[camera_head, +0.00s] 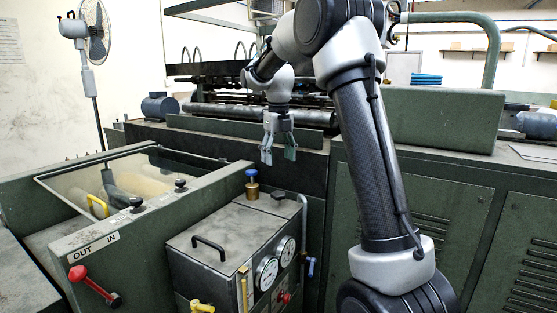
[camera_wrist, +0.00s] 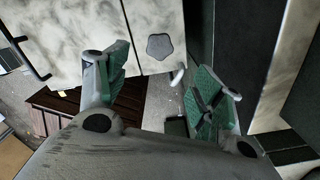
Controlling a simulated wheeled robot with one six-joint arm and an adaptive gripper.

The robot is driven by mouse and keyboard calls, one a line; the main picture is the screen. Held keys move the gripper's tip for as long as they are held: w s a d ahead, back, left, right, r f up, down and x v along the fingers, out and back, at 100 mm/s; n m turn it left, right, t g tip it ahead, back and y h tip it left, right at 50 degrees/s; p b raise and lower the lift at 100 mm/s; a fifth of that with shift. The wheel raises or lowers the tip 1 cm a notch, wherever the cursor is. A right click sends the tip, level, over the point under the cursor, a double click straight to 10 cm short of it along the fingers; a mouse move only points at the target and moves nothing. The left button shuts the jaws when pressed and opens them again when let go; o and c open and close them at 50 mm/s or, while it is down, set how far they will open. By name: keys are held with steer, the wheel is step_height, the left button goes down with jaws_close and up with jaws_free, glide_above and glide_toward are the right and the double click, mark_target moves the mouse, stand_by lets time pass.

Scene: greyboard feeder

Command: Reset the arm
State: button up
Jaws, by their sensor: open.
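My gripper (camera_head: 279,153) hangs pointing down at the end of my bent arm, in front of the green machine (camera_head: 445,118) in the head view. In the wrist view my gripper (camera_wrist: 165,88) shows its two green-padded fingers spread apart, with nothing between them. Below and in front of it stands the grey metal box (camera_head: 215,240) with a black handle and round gauges. The gripper is above and apart from this box. In the wrist view a pale box top (camera_wrist: 85,35) with a dark knob shows beyond the fingers.
A green trough with a clear cover (camera_head: 90,176) and a red lever (camera_head: 90,285) stand at the left. A blue-topped brass valve (camera_head: 252,184) rises just below my gripper. The rollers (camera_head: 255,113) lie behind it. A fan (camera_head: 90,40) stands at the back left.

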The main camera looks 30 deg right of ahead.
stand_by(0.3)
steer(key=s+a+n+t, duration=0.1)
steer(key=s+n+t, duration=0.3)
steer(key=s+n, duration=3)
steer(key=shift+s+a+r+n, duration=0.25)
steer(key=shift+s+r+n, duration=0.05)
steer(key=shift+s+r, duration=0.1)
